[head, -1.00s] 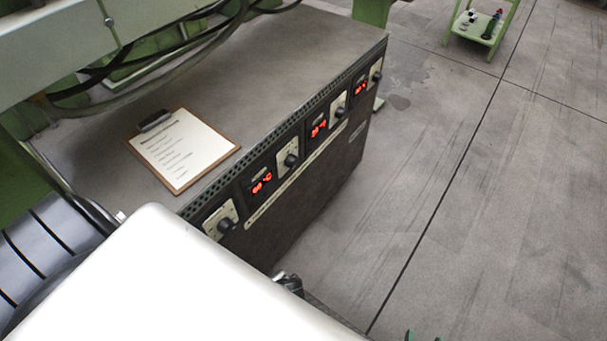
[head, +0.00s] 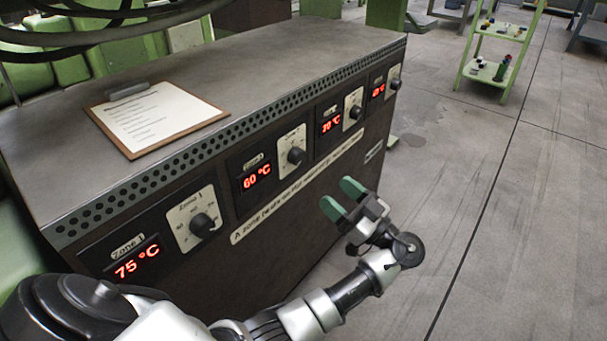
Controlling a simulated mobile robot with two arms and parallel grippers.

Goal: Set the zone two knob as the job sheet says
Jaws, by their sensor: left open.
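The zone two knob (head: 296,156) is a black knob on a pale dial plate, second from the near end of the cabinet front. The red display (head: 257,176) beside it reads 60 °C. The job sheet (head: 150,118) lies on a clipboard on the cabinet top; its lines are too small to read. My left gripper (head: 340,197), with green fingertips, is open and empty. It is in front of the cabinet, below and to the right of the zone two knob, apart from it. My right gripper is out of view.
The Zone 1 knob (head: 203,225) is nearer, beside a 75 °C display (head: 137,262). Two more knobs (head: 355,111) (head: 396,84) are farther along. A strip label runs below the knobs. A green shelf cart (head: 490,75) stands at the back right. The floor to the right is clear.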

